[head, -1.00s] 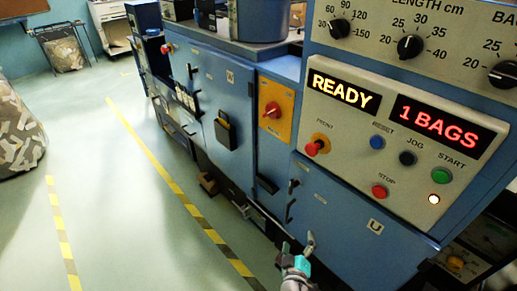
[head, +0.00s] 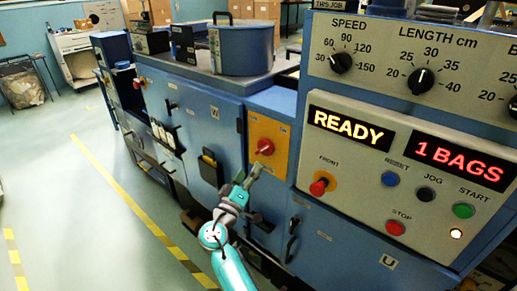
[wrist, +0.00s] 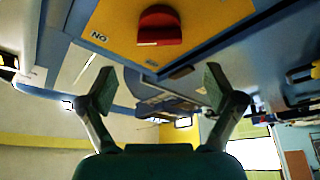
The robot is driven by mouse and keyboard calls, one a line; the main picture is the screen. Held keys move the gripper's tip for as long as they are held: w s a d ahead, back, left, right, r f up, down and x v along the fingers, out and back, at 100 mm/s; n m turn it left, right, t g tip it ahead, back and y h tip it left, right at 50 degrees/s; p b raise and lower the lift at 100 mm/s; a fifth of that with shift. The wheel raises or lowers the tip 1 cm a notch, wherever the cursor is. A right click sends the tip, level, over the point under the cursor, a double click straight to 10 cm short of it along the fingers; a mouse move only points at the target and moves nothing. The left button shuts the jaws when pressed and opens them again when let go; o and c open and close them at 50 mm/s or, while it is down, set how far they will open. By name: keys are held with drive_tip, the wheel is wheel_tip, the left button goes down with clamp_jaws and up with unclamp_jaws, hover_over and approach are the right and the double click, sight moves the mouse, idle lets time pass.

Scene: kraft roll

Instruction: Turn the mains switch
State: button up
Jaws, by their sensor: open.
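The mains switch (head: 265,146) is a red rotary knob on a yellow-orange plate (head: 277,133) on the blue machine's front. In the wrist view the red knob (wrist: 159,26) is at the top centre, beyond the fingertips, on its yellow plate (wrist: 205,18). My gripper (head: 247,178) is just below and left of the knob in the head view. In the wrist view its two fingers (wrist: 158,88) are spread wide with nothing between them. The knob appears clear of both fingers.
The control panel (head: 340,185) with lit displays, dials and buttons stands to the right. A red knob on a yellow disc (head: 319,186) is there too. A blue cylindrical tub (head: 241,47) sits on the machine top. Open floor (head: 60,190) lies to the left.

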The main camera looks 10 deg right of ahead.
sight(260, 151)
drive_tip(key=x, duration=0.9)
drive_tip(key=shift+w+d, duration=0.2)
drive_tip(key=shift+w, duration=0.05)
drive_tip(key=c, duration=1.1)
